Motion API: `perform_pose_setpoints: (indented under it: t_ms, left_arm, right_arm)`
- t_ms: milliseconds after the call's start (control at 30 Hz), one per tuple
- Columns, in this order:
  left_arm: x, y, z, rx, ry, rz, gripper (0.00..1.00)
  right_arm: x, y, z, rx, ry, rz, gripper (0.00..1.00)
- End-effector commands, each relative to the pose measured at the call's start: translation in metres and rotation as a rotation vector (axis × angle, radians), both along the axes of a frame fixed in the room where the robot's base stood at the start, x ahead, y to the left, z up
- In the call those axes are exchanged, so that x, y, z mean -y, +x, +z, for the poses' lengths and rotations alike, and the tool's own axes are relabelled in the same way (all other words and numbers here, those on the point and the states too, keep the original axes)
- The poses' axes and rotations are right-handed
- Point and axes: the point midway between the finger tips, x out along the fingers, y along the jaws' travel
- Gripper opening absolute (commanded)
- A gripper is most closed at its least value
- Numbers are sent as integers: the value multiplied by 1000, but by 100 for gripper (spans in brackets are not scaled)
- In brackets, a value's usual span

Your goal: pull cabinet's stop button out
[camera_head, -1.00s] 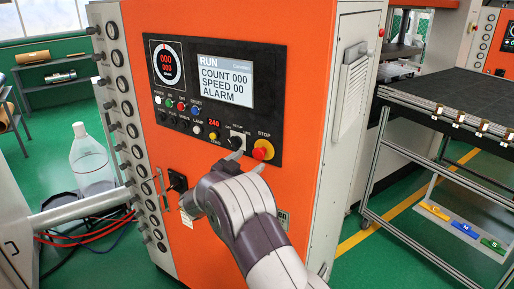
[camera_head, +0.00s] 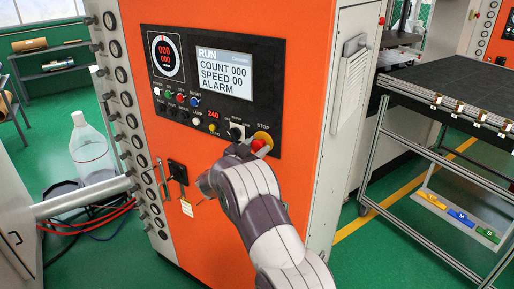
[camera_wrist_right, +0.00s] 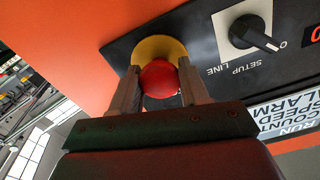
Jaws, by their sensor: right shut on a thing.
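The red stop button (camera_head: 258,144) sits on its yellow surround (camera_head: 264,136) at the lower right of the black panel, under the word STOP, on the orange cabinet (camera_head: 215,235). In the right wrist view the round red button (camera_wrist_right: 159,78) lies between the two fingers of my right gripper (camera_wrist_right: 158,88), in front of the yellow surround (camera_wrist_right: 158,48). The right gripper is shut on the button. In the head view my right wrist hides part of the lower panel edge and the fingers are hard to make out. My left gripper is not in view.
A selector switch (camera_head: 237,131) sits just left of the button; it also shows in the wrist view (camera_wrist_right: 255,32). A dark-topped roller table (camera_head: 450,90) stands at the right.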

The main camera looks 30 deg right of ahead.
Motion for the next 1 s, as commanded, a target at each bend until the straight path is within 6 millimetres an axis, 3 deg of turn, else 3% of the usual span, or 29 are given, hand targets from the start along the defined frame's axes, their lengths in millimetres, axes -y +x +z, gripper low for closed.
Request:
perform_pose_setpoints:
  t_ms: [67, 300, 333, 400, 733, 1000]
  left_arm:
    - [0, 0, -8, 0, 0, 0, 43]
    - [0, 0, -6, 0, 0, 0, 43]
    - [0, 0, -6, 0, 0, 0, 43]
    - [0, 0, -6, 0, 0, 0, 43]
    - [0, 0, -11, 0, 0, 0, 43]
    - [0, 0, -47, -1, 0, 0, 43]
  right_arm:
    - [-7, -3, -1, 5, -1, 0, 0]
    - [-9, -4, 1, 3, -1, -1, 0]
    - [-9, -4, 1, 3, -1, -1, 55]
    - [-9, -4, 1, 3, -1, -1, 71]
    - [-14, -6, -1, 2, 0, 2, 71]
    - [-74, -37, -6, 6, -1, 4, 71]
